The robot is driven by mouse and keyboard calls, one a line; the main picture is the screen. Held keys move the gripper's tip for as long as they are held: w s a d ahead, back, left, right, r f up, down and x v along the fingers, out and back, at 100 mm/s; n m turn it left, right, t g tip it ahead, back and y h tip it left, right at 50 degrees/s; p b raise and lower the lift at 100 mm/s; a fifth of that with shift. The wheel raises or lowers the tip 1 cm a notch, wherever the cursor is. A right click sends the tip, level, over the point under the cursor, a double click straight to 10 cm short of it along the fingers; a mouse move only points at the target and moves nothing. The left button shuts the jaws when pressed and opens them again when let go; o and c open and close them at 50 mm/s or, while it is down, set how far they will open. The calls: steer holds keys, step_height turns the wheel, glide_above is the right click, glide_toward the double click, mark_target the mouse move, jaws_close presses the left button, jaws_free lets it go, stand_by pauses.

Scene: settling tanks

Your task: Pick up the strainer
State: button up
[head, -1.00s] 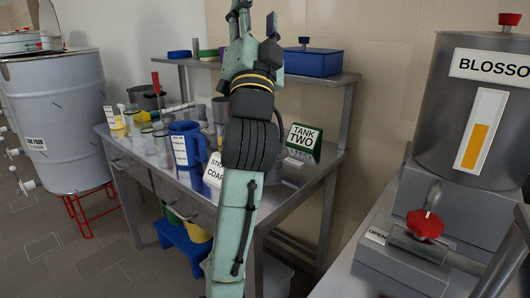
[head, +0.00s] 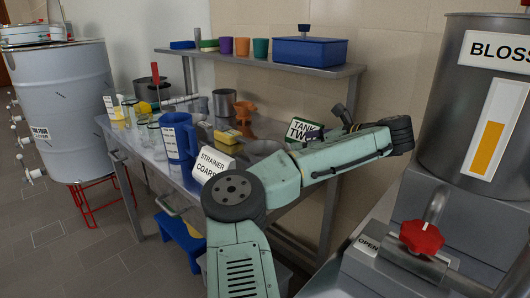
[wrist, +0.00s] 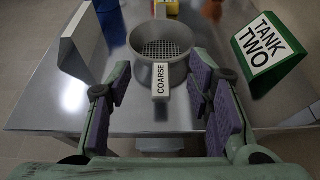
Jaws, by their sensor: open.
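The strainer (wrist: 143,73) is a grey round bowl with a mesh bottom and a short handle marked COARSE. It sits on the steel table in the upper middle of the wrist view. In the head view it shows only in part, as a grey round rim (head: 264,146) behind my arm. My gripper (wrist: 160,88) is open and empty, with purple-padded fingers spread left and right. In the wrist picture the handle lies between the fingers, with gaps on both sides. I cannot tell how high the fingers are above it. In the head view my arm mostly hides the gripper.
A white sign (head: 213,164) reading STRAINER COARSE stands left of the strainer. A green TANK TWO sign (wrist: 268,55) stands on the right. A blue jug (head: 179,142), orange funnel (head: 245,110) and yellow block (head: 227,137) are nearby. A shelf (head: 270,64) runs behind.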

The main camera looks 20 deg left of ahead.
mark_target(264, 154)
step_height(264, 154, down, 4)
steer(key=shift+f, duration=0.1)
steer(key=p+x, duration=0.2)
steer(key=x, duration=0.5)
steer(key=shift+w+a+f, duration=0.1)
steer(key=shift+w+a, duration=0.05)
steer(key=shift+a, duration=0.05)
steer(key=shift+c, duration=0.3)
jaws_close()
